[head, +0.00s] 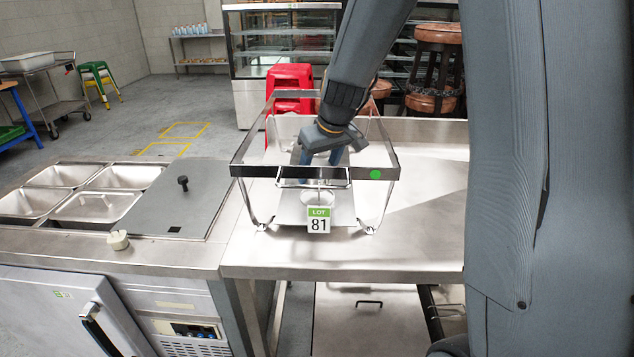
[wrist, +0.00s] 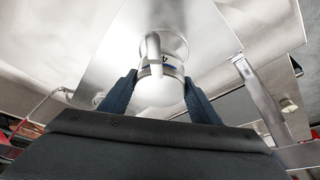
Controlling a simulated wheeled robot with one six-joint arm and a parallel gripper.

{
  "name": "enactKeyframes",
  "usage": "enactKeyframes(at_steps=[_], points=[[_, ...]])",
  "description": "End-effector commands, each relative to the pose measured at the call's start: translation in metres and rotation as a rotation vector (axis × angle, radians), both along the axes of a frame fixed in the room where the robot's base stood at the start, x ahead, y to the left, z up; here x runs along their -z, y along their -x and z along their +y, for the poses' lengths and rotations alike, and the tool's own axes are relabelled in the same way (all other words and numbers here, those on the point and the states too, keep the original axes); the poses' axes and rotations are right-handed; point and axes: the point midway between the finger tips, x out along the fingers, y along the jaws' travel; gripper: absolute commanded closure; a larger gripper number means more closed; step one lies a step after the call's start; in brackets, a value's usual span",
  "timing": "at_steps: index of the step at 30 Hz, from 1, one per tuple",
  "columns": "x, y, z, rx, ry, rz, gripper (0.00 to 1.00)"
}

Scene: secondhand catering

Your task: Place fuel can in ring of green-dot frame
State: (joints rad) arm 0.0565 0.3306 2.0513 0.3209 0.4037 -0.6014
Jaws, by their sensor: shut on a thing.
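The green-dot frame (head: 375,174) is an open metal stand with a dark top rail, on the steel counter. Its green dot is at the front right corner. My gripper (head: 321,160) reaches down inside the frame, fingers pointing downward. In the wrist view my gripper (wrist: 158,92) is shut on the fuel can (wrist: 160,88), a silvery can with a pale and dark blue band. In the head view the front rail and my gripper largely hide the can.
A LOT 81 tag (head: 318,219) stands at the frame's front. Steel food wells (head: 95,205) with a dark lid (head: 178,200) are to the left. A red stool (head: 289,82) stands behind the counter. Bare counter (head: 425,215) lies right of the frame.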

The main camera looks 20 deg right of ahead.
Motion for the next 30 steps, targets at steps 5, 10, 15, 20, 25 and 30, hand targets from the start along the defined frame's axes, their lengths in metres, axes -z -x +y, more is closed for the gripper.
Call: enactKeyframes(at_steps=[5, 10, 15, 20, 25, 30], points=[[0.017, 0.001, 0.001, -0.001, 0.000, 0.003, 0.73], [0.037, 0.001, 0.002, -0.003, 0.000, 0.003, 0.73], [0.038, 0.000, 0.002, -0.004, 0.001, 0.000, 0.73], [0.040, 0.000, 0.002, -0.003, 0.000, 0.000, 0.73], [0.041, 0.000, 0.002, -0.003, 0.000, 0.001, 0.27], [0.041, 0.000, 0.002, -0.003, 0.000, 0.001, 0.25]])
